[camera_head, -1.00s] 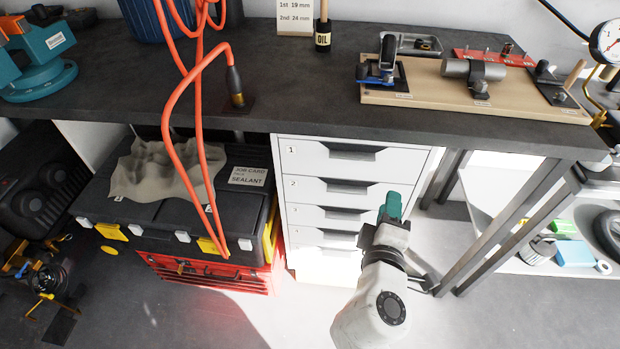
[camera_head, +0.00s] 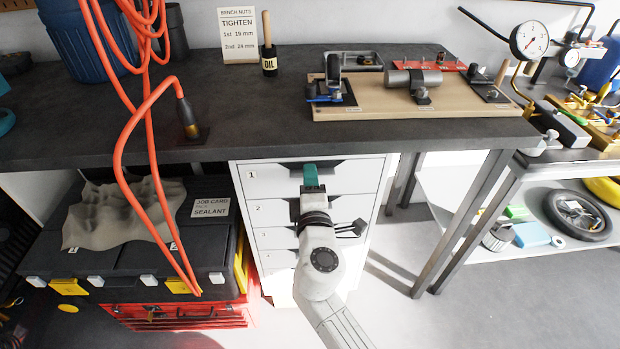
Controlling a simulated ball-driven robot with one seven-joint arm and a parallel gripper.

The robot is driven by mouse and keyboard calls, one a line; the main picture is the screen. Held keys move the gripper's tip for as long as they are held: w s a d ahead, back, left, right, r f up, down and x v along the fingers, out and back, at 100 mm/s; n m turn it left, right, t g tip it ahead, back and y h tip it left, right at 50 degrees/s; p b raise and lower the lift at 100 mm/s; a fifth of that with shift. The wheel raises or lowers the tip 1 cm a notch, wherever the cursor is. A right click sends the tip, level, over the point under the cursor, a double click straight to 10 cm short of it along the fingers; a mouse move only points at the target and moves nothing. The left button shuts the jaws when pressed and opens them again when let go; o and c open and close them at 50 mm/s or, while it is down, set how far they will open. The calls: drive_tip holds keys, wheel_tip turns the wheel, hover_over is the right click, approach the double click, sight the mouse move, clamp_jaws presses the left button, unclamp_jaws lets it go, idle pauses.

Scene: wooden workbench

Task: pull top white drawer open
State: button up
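The white drawer cabinet (camera_head: 378,215) stands under the workbench, its drawers numbered from the top. The top white drawer (camera_head: 268,181), labelled 1, looks closed, with a dark recessed handle (camera_head: 337,166) along its upper edge. My gripper (camera_head: 310,172), with teal fingertips, is in front of the top drawer at the height of its handle and covers the handle's left part. Whether the fingertips touch the handle, and whether they are apart or together, cannot be told from this view. My wrist and forearm hide much of the lower drawers.
The dark bench top (camera_head: 250,120) overhangs the cabinet. An orange hose (camera_head: 121,150) hangs left over a black toolbox (camera_head: 205,255) and red case. Metal bench legs (camera_head: 465,220) stand to the right. Open floor lies between cabinet and legs.

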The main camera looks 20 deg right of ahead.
drive_tip(key=shift+w+d, duration=0.1)
drive_tip(key=shift+w, duration=0.15)
clamp_jaws()
idle(1.4)
